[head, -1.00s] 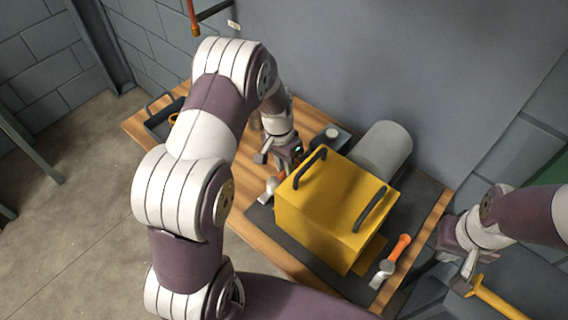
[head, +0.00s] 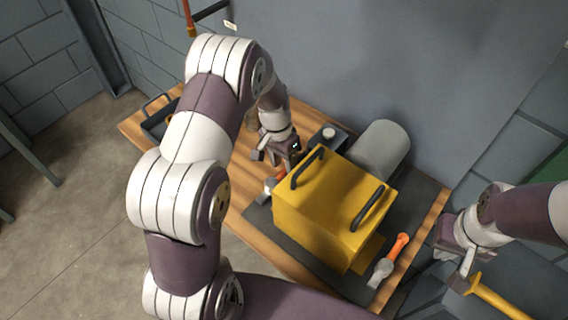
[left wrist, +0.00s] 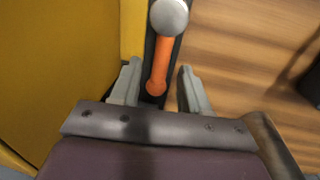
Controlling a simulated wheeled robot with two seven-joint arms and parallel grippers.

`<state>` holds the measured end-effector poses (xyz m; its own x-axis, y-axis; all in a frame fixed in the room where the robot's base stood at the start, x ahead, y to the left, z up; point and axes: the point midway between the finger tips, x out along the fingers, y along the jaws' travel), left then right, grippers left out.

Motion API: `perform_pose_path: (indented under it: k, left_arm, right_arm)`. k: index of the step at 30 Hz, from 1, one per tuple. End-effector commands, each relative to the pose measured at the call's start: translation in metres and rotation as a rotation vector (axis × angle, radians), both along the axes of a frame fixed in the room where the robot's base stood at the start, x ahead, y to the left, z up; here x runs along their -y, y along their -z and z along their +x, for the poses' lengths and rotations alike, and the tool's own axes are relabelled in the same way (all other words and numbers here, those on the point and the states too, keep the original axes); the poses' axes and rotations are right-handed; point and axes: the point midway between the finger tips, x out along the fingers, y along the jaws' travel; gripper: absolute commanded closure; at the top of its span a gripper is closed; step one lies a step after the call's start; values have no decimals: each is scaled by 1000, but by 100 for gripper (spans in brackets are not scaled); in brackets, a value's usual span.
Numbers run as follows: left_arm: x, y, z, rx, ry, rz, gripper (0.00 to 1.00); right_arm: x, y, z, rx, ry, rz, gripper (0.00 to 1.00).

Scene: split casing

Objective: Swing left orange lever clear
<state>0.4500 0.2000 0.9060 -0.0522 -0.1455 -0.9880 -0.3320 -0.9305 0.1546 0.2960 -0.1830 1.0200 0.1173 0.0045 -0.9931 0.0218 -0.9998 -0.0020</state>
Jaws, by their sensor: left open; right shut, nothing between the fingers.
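The left orange lever (left wrist: 161,62) shows in the left wrist view with a silver round pivot end (left wrist: 169,17). Its orange part lies between the two fingers of my left gripper (left wrist: 158,90), which is open with a gap on each side. In the head view the left lever (head: 268,186) is partly hidden beside the yellow casing (head: 322,212), with my left gripper (head: 272,160) over it. The right orange lever (head: 398,248) lies at the casing's right side. My right gripper (head: 459,268) is shut and empty, off the table's right edge.
The yellow casing has two black handles and stands on a dark mat (head: 310,270) on the wooden table (head: 240,178). A grey cylinder (head: 381,148) sits behind it. A dark tray (head: 160,122) is at the far left. A yellow bar (head: 498,298) is near my right gripper.

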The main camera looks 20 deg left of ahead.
Motion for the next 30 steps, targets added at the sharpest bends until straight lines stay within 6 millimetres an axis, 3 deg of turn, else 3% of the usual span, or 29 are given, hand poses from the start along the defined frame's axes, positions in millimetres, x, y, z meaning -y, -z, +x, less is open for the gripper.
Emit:
perform_pose_path:
  k: [10, 12, 17, 30]
  left_arm:
    - [-13, -87, 6, 7, -1, 1, 54]
    - [-15, -103, 6, 3, 0, 1, 54]
    - [-17, -115, 6, 1, 1, 1, 54]
    - [-17, -114, 6, 1, 1, 1, 54]
  right_arm:
    - [0, 9, 0, 0, 0, 0, 100]
    - [0, 2, 0, 0, 0, 0, 100]
    - [0, -1, 0, 0, 0, 0, 100]
    - [0, 0, 0, 0, 0, 0, 100]
